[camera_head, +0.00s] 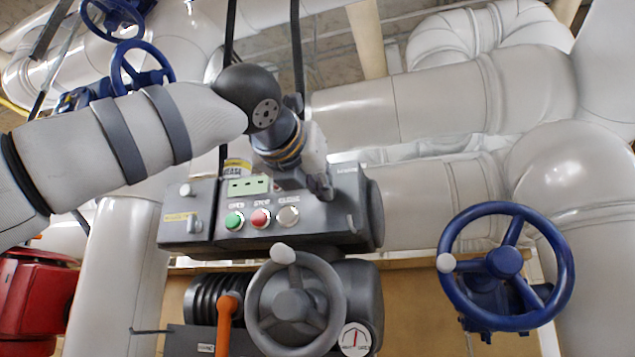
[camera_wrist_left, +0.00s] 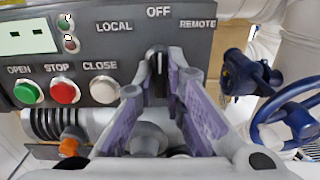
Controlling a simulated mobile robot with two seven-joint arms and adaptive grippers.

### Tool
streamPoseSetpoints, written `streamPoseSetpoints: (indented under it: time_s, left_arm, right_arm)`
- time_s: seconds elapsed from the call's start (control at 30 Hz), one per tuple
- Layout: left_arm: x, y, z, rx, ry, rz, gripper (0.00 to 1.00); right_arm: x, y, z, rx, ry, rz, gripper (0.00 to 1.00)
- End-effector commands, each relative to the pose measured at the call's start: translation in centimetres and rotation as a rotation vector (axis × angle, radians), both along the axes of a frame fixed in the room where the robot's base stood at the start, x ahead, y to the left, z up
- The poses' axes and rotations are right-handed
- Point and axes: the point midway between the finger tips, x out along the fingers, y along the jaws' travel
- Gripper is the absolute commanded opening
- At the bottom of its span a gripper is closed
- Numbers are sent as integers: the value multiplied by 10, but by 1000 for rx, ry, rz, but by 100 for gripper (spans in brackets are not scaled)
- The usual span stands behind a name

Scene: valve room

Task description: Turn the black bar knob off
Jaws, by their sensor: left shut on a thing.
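The black bar knob (camera_wrist_left: 157,60) is on the grey control box (camera_head: 290,225), amid the words LOCAL, OFF and REMOTE. Its visible part stands about upright, below OFF. My left gripper (camera_head: 320,185) is at the box's upper right in the head view and hides the knob there. In the left wrist view the purple-padded fingers of this gripper (camera_wrist_left: 158,78) are shut on the knob, one on each side. They hide its lower part. My right gripper is in neither view.
Green (camera_head: 235,220), red (camera_head: 261,218) and white (camera_head: 288,216) buttons sit left of the knob. A grey handwheel (camera_head: 332,300) is below the box. A blue handwheel (camera_head: 563,270) stands to the right. Large pale pipes (camera_head: 450,100) crowd the back.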

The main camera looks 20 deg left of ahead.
Motion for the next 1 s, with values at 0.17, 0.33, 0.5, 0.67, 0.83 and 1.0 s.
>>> streamPoseSetpoints:
  time_s: [0.17,0.33,0.5,0.67,0.83,1.0]
  left_arm:
    - [1,0,-1,-20,3,0,0]
    - [1,0,-1,-24,3,0,0]
    - [1,0,-1,-23,3,0,0]
    - [1,0,-1,-23,3,0,30]
    - [0,0,-1,-23,2,0,30]
    - [-7,0,0,-22,0,-2,30]
  right_arm:
    - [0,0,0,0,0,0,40]
    - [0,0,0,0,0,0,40]
    - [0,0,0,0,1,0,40]
    - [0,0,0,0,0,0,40]
    - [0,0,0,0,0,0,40]
    - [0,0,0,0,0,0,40]
